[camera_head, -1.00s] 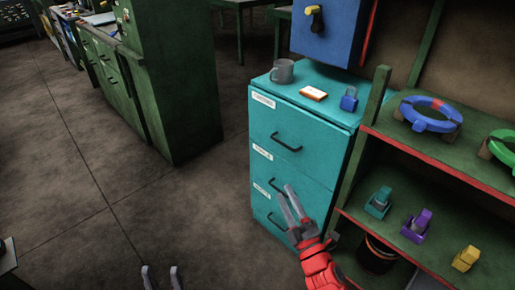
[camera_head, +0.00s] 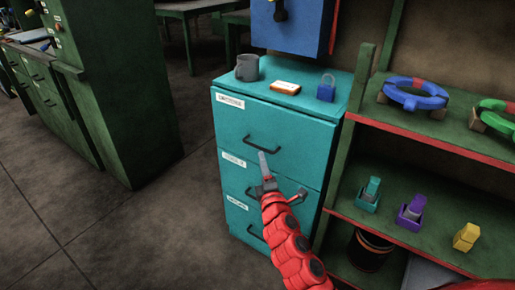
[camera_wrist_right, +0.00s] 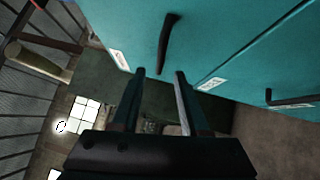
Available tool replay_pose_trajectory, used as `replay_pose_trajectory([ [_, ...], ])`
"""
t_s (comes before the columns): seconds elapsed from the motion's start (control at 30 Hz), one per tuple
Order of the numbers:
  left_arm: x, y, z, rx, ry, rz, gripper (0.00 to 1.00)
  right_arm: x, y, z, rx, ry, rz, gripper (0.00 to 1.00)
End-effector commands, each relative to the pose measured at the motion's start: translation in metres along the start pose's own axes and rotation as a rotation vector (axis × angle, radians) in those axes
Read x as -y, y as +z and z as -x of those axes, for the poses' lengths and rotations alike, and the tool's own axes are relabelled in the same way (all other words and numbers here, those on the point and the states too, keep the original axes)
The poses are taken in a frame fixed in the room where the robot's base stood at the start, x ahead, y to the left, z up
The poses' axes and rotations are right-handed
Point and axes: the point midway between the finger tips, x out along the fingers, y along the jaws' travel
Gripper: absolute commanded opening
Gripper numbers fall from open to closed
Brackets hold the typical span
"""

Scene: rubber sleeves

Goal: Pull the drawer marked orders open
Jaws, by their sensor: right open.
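The teal cabinet (camera_head: 225,125) has three drawers, stacked and all closed, each with a dark bar handle and a white label at its upper left. The top label (camera_head: 230,101), middle label (camera_head: 233,160) and bottom label (camera_head: 237,203) are too blurred to read surely. My right gripper (camera_head: 264,165) is open and empty in front of the cabinet, its tip just below the top handle (camera_head: 262,146). In the right wrist view, one handle (camera_wrist_right: 168,42) lies ahead of the open fingers (camera_wrist_right: 158,80), apart from them. The right arm partly covers the lower drawers. My left gripper is out of view.
A grey mug (camera_head: 247,68), an orange-and-white box (camera_head: 285,88) and a blue padlock-like item (camera_head: 326,90) stand on top. Green shelves (camera_head: 400,225) with rings and small items adjoin on the right. The floor (camera_head: 150,235) at left is clear.

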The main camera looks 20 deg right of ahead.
Motion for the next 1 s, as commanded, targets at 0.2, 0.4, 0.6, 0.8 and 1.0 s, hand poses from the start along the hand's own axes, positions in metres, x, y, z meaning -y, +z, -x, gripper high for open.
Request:
replay_pose_trajectory([
  [0.2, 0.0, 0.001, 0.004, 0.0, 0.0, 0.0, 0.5, 0.001, 0.0, -0.045, 0.001, -0.001, -0.003, 0.45],
  [0.4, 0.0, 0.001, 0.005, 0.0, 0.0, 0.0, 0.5, 0.0, -0.001, -0.069, -0.002, 0.001, -0.001, 0.45],
  [0.6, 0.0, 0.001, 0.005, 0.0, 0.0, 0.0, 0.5, 0.0, 0.0, -0.077, -0.001, 0.0, -0.001, 0.45],
  [0.8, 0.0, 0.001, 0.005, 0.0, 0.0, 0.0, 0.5, 0.001, -0.001, -0.077, -0.001, -0.001, -0.001, 0.45],
  [1.0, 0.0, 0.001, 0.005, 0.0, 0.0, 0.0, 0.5, 0.001, -0.001, -0.077, -0.002, -0.001, -0.001, 0.14],
])
